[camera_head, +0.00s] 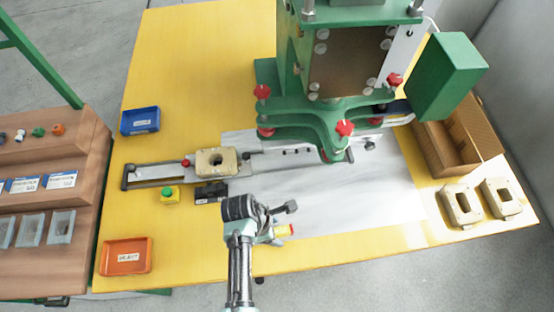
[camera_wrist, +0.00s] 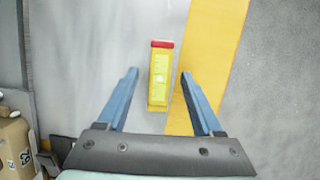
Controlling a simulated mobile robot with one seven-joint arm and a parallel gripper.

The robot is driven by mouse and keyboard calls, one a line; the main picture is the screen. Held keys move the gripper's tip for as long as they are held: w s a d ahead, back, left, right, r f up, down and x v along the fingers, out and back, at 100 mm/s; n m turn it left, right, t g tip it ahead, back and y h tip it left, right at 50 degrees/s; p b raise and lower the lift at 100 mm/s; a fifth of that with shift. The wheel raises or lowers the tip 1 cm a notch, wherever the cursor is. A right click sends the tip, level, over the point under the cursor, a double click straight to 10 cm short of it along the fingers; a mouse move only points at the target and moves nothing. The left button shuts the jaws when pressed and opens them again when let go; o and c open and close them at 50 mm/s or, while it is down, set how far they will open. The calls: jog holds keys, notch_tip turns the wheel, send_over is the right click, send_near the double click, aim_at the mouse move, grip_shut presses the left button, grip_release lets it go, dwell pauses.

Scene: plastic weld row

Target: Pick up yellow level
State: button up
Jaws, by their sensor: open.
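The yellow level (camera_wrist: 159,78) shows in the wrist view as a small upright yellow bar with a red end at the top. It lies on the grey-white sheet close to the sheet's yellow border. In the head view only part of the level (camera_head: 285,231) shows, just right of my gripper (camera_head: 274,222), with my arm hiding some of it. In the wrist view my gripper (camera_wrist: 161,88) is open, one blue finger on each side of the level. The right finger is nearer to it, with a small gap. Nothing is held.
A green machine (camera_head: 335,110) with red knobs stands behind. Blue (camera_head: 140,121) and orange (camera_head: 126,256) trays sit at the left edge. Beige parts (camera_head: 461,205) lie right.

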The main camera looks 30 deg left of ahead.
jog(key=shift+f, duration=0.25)
dwell(0.3)
grip_shut()
